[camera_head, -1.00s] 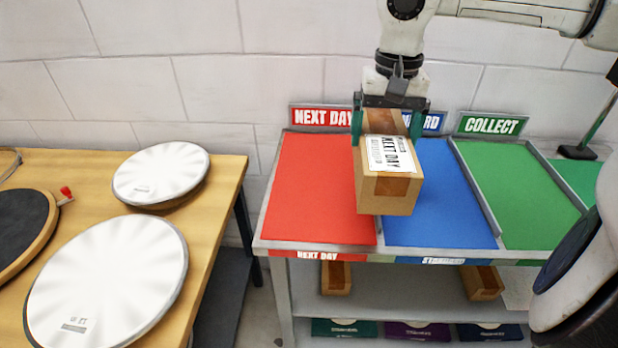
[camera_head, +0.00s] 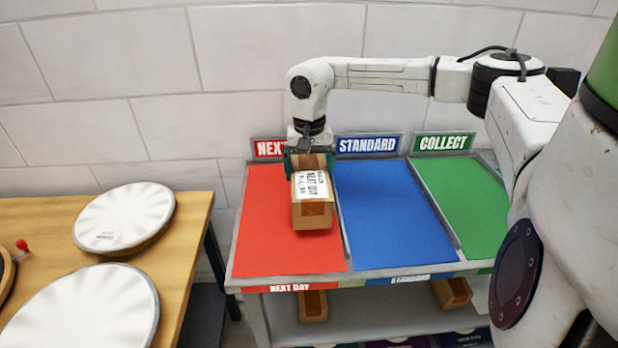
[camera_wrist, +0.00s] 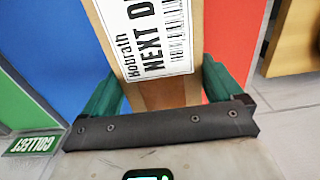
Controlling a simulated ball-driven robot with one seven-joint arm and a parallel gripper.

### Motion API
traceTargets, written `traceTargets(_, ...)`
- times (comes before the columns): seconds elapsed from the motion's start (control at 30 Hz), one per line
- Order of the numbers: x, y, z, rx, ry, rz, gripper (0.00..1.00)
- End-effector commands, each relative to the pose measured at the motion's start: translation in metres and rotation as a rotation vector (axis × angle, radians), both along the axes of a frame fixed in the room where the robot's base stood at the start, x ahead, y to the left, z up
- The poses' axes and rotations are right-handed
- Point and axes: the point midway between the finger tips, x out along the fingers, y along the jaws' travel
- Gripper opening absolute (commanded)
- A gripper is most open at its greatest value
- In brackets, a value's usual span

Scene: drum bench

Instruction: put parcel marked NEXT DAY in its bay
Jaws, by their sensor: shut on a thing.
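The brown cardboard parcel (camera_head: 312,212) has a white label on top; in the wrist view the parcel (camera_wrist: 160,92) shows "NEXT D" on that label. My gripper (camera_head: 310,168) is shut on the parcel, and its green fingers stand on either side of it in the wrist view (camera_wrist: 160,90). The parcel appears over the right part of the red NEXT DAY bay (camera_head: 270,235), near the divider to the blue bay. I cannot tell whether it touches the bay floor. The NEXT DAY sign (camera_head: 268,149) is partly hidden by my gripper.
The blue STANDARD bay (camera_head: 392,215) and green COLLECT bay (camera_head: 455,195) lie to the right and look empty. Brown boxes (camera_head: 313,305) sit on the shelf below. A wooden table (camera_head: 190,235) with white drum pads (camera_head: 125,217) stands at the left.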

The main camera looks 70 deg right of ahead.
Motion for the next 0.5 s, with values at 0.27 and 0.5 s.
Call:
traceTargets(0.27, 0.001, 0.0, -0.03, 0.001, -0.001, 0.0, 0.33)
traceTargets(0.5, 0.001, -0.001, -0.032, 0.0, 0.0, 0.0, 0.33)
